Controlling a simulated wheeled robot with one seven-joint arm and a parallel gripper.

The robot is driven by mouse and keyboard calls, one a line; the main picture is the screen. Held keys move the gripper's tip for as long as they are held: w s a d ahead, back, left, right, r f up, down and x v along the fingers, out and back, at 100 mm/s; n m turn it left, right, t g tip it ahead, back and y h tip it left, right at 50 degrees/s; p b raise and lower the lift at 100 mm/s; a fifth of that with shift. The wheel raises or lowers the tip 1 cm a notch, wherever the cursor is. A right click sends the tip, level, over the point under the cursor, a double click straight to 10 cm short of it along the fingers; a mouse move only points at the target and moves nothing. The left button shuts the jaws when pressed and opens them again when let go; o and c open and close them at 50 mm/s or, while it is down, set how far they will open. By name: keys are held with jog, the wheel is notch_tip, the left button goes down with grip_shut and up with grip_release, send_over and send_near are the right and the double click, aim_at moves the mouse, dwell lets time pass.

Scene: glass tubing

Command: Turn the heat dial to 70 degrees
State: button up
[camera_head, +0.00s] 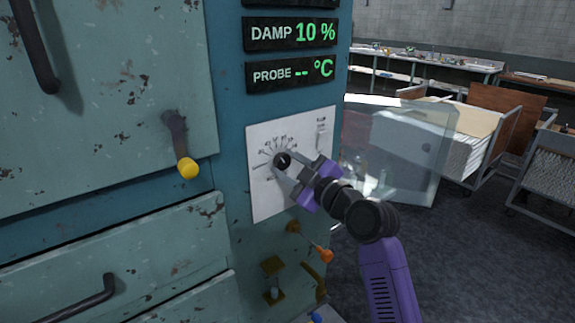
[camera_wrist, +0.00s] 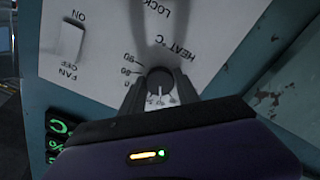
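The heat dial (camera_head: 282,160) is a small black knob with a pale pointer line, on a white panel (camera_head: 262,202) with a ring of printed numbers. In the wrist view the dial (camera_wrist: 160,82) sits between my two fingers, under the printed words HEAT °C. My gripper (camera_head: 284,166) is at the dial, with one finger on each side of it. The fingers look closed in on the knob, though the exact contact is hard to make out. Part of the number ring is hidden behind my gripper, so the exact setting cannot be read.
A fan switch (camera_wrist: 70,40) is on the same panel. Displays above read DAMP 10 % (camera_head: 292,34) and PROBE -- °C (camera_head: 290,73). A yellow-ended lever (camera_head: 187,168) is to the left. An orange-tipped lever (camera_head: 325,255) is below the panel. Carts (camera_head: 480,150) stand at right.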

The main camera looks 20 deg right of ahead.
grip_shut()
jog(key=m, duration=0.3)
jog(key=shift+m+b, duration=0.35)
jog(key=shift+m, duration=0.05)
jog(key=m, duration=0.3)
jog(key=shift+m, duration=0.4)
jog(key=m+p, duration=0.1)
jog(key=m, duration=0.2)
jog(key=shift+a+m, duration=0.1)
jog(key=shift+m, duration=0.2)
jog(key=shift+m+p, duration=0.7)
jog(key=shift+m, duration=1)
jog(key=shift+f, duration=0.1)
